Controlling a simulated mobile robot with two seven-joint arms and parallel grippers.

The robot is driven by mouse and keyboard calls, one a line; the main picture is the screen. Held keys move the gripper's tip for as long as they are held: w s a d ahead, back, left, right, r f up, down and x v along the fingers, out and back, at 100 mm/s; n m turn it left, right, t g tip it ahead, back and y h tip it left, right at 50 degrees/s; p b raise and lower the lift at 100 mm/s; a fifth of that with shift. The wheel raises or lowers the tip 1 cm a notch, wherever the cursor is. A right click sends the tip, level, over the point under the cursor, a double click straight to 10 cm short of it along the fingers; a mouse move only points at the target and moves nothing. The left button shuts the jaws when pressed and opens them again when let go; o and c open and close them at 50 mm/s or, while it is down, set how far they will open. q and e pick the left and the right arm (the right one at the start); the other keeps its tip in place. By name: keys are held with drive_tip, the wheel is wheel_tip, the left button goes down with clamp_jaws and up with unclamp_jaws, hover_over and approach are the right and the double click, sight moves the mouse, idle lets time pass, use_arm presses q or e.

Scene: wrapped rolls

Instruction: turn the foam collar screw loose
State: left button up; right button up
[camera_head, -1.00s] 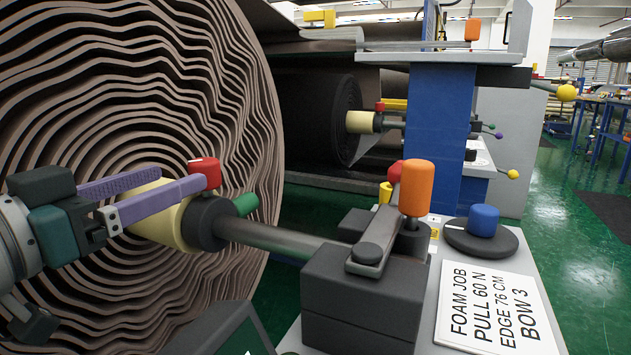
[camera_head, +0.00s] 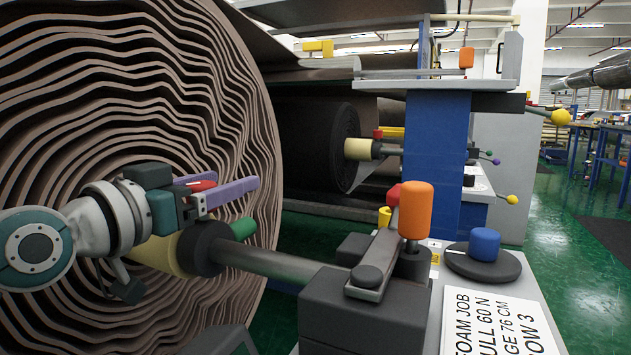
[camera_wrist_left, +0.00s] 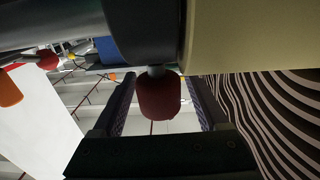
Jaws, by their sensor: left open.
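The foam roll's collar (camera_head: 207,248) is a black ring on the shaft beside a cream core (camera_head: 165,250). Its screw has a red knob (camera_head: 203,186) on top, mostly hidden by my fingers in the head view. My left gripper (camera_head: 232,181) is open, with purple fingers on either side of the knob. In the left wrist view, the red knob (camera_wrist_left: 160,97) is between the two fingers, with a gap on each side. The black collar (camera_wrist_left: 150,35) and cream core (camera_wrist_left: 250,35) fill the top there. My right gripper is not in view.
A green handle (camera_head: 243,228) sticks out beside the collar. The steel shaft (camera_head: 275,264) runs to a dark block (camera_head: 362,310) with an orange-handled lever (camera_head: 416,210). A blue knob (camera_head: 485,244) and a sign (camera_head: 497,325) lie to the right. The large foam roll (camera_head: 130,95) stands close behind.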

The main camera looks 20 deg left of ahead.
use_arm(q)
clamp_jaws()
drive_tip(key=p, duration=0.1)
drive_tip(key=n+y+p, duration=0.1)
drive_tip(key=p, duration=0.1)
drive_tip(key=shift+a+r, duration=0.15)
drive_tip(key=shift+r, duration=0.1)
drive_tip(key=shift+f+n+y+p, duration=0.25)
drive_tip(key=shift+y+p, duration=0.2)
drive_tip(key=shift+y, duration=0.25)
unclamp_jaws()
